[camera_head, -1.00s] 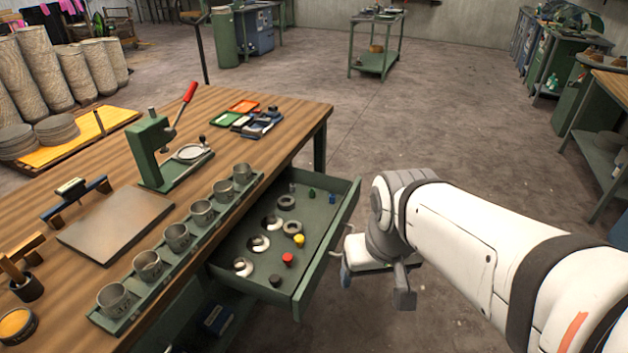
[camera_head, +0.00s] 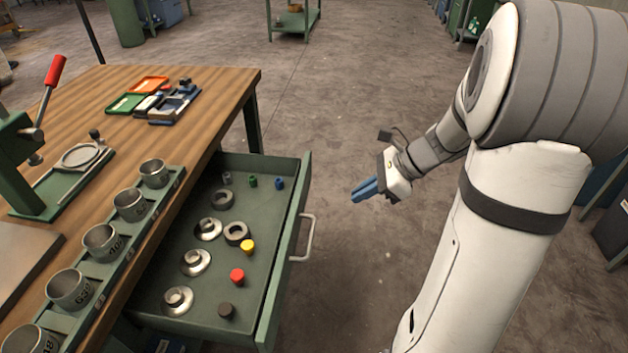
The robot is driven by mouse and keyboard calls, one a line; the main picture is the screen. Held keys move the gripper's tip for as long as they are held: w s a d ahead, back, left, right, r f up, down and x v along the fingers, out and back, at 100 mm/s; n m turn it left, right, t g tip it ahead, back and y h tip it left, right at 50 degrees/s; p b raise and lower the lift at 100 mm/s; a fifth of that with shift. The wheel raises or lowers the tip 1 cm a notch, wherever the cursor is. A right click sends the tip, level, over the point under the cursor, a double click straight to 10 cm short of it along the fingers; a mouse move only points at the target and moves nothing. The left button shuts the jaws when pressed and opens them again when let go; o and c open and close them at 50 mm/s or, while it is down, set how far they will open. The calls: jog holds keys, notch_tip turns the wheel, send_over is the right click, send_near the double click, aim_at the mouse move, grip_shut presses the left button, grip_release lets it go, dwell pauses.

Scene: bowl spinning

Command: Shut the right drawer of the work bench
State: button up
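The right drawer (camera_head: 262,213) of the work bench (camera_head: 222,91) is pulled out, its green front panel facing right with a pale bar handle (camera_head: 305,238) on it. Inside lie metal ring-like parts and small coloured caps. My gripper (camera_head: 364,189) is to the right of the drawer front, apart from the handle and slightly farther back. Its blue fingers point left toward the drawer. They look close together, and the gap between them cannot be made out. Nothing is seen held in them.
A row of metal cups (camera_head: 101,240) stands in a rack along the bench edge above the drawer. A green press (camera_head: 22,165) with a red lever and coloured trays (camera_head: 149,84) are on the bench top. Bare floor (camera_head: 345,110) lies right of the drawer.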

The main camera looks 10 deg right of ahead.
jog(key=shift+w+d+f+m, duration=0.15)
jog(key=shift+w+f+m, duration=0.15)
jog(key=shift+w+m, duration=0.15)
grip_shut()
jog(key=b, duration=0.2)
send_near(301, 212)
jog(key=shift+d+x, duration=0.25)
jog(key=shift+x, duration=2.95)
jog(key=shift+w+d+f, duration=0.1)
jog(key=shift+w+f, duration=0.05)
